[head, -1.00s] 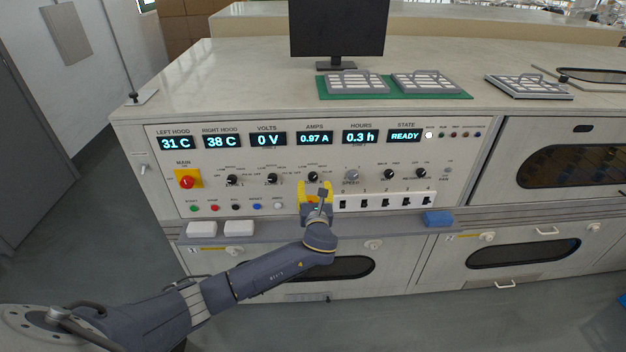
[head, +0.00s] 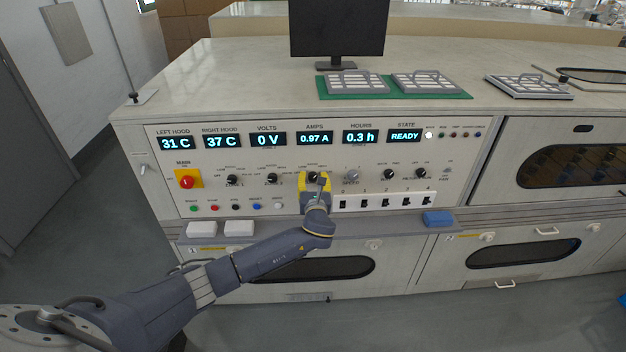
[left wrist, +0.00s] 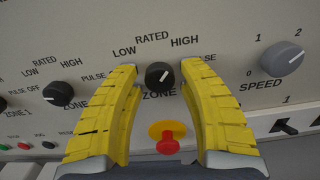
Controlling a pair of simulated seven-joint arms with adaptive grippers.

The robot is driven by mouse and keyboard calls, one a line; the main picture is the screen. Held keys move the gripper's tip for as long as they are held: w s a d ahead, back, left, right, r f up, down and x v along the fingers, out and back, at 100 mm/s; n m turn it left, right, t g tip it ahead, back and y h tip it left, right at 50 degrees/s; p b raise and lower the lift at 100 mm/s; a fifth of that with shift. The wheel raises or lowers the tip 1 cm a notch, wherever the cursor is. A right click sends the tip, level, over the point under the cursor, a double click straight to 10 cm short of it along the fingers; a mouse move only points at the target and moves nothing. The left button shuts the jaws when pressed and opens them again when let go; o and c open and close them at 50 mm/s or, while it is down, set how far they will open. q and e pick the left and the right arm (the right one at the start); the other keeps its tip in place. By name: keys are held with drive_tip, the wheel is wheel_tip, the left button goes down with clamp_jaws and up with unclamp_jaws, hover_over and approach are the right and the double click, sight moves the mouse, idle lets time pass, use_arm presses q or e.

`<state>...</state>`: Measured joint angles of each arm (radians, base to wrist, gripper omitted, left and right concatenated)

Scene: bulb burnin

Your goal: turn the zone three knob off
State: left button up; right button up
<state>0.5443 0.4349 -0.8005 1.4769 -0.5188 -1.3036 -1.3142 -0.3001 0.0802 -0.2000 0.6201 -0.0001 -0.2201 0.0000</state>
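The knob between my fingers is the third black one in the row (head: 313,176). It is round with a white pointer mark and also shows in the left wrist view (left wrist: 159,75). Its mark points up and right, towards HIGH. The label below reads ZONE, its number hidden. My left gripper (head: 315,186) is at the panel with yellow fingers. In the left wrist view the gripper (left wrist: 159,72) is open, one finger on each side of the knob, with visible gaps. My right gripper is not in view.
Another black knob (left wrist: 58,93) is left of the fingers, and the grey SPEED knob (left wrist: 282,59) is right. A red button on a yellow disc (left wrist: 167,141) lies below the knob. A row of black switches (head: 385,203) and a blue block (head: 438,218) are to the right.

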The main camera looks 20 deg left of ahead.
use_arm(q)
clamp_jaws()
idle(0.3)
drive_tip(key=n, duration=0.4)
drive_tip(key=shift+d+f+n, duration=0.1)
drive_tip(key=shift+n, duration=0.2)
drive_tip(key=n, duration=1.2)
drive_tip(key=shift+d+n, duration=0.1)
drive_tip(key=shift+n, duration=0.2)
drive_tip(key=n, duration=0.6)
drive_tip(key=shift+r, duration=0.3)
drive_tip(key=shift+w+n, duration=0.1)
drive_tip(key=shift+n, duration=0.3)
